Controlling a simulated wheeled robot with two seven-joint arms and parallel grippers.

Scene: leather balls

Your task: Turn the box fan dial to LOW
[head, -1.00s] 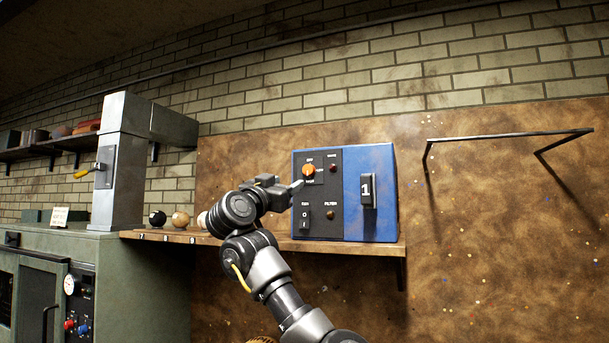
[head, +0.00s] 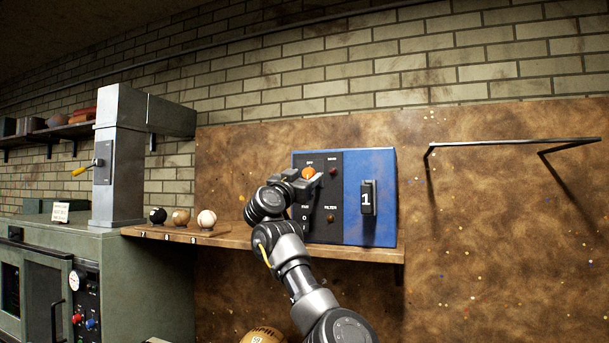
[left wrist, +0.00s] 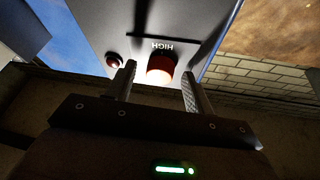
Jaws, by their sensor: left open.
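The box fan (head: 370,165) is a blue box with a black control panel, standing on the wooden shelf. Its orange-red dial (head: 309,173) is near the panel's top left, partly hidden by my gripper. In the left wrist view the dial (left wrist: 160,68) shows between my two fingers, beside the printed word HIGH. My left gripper (head: 309,181) is open, in front of the panel at the dial. I cannot tell whether its fingers touch the dial. The dial's pointer setting cannot be made out. My right gripper is not in view.
A red indicator (head: 332,170) sits right of the dial, and a white-numbered switch (head: 368,198) is on the blue face. Several balls, including a white one (head: 206,219), stand left on the shelf (head: 225,240). A metal bracket (head: 515,143) juts from the wall at right.

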